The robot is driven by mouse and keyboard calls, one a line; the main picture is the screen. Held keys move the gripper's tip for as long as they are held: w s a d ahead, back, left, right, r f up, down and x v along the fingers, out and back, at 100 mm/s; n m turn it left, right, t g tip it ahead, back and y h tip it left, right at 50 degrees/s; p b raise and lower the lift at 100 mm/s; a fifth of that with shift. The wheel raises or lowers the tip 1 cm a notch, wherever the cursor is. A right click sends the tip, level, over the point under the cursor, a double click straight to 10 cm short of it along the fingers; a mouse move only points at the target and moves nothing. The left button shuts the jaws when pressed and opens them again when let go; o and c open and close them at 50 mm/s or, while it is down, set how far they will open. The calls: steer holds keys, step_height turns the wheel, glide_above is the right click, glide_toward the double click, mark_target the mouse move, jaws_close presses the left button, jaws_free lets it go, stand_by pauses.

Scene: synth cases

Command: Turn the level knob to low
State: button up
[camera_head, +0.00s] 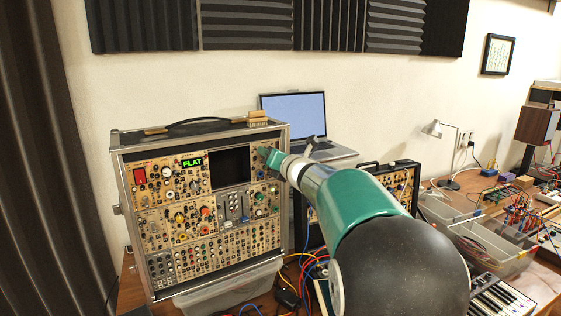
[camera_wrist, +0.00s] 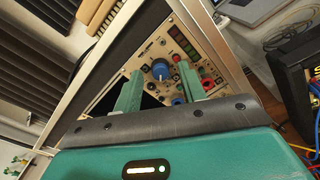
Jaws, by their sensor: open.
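The synth case (camera_head: 118,205) stands upright on the desk, its tan panel full of knobs, sliders and jacks. My gripper (camera_head: 266,156) is at the panel's upper right in the head view. In the wrist view, my gripper (camera_wrist: 160,68) has its two green fingers apart, with a large blue knob (camera_wrist: 161,71) showing between their tips. I cannot tell whether the fingers touch it. No label reading "level" is legible, and my gripper and arm hide part of the panel in the head view.
A dark square screen (camera_head: 230,167) lies left of my gripper on the panel. A laptop (camera_head: 295,108) stands behind the case. A second case (camera_head: 400,180), cables and a clear bin (camera_head: 490,250) are to the right. A clear tray (camera_head: 225,292) sits in front.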

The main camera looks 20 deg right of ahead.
steer(key=s+d, duration=0.1)
steer(key=s, duration=1.2)
steer(key=shift+s+d+r, duration=0.15)
steer(key=shift+d, duration=0.1)
steer(key=s+a+f+m+g, duration=0.4)
steer(key=s+a+f+m, duration=0.1)
steer(key=s+m, duration=0.4)
steer(key=s+a+f+m+g+h, duration=0.1)
steer(key=s+a+f+m+g, duration=0.3)
steer(key=s+f+m, duration=0.3)
steer(key=s+a+f+m+g, duration=0.4)
steer(key=s+a+m, duration=0.3)
steer(key=s+m, duration=0.6)
steer(key=shift+f+m+h, duration=0.4)
steer(key=shift+f+m, duration=0.5)
steer(key=shift+m, duration=0.1)
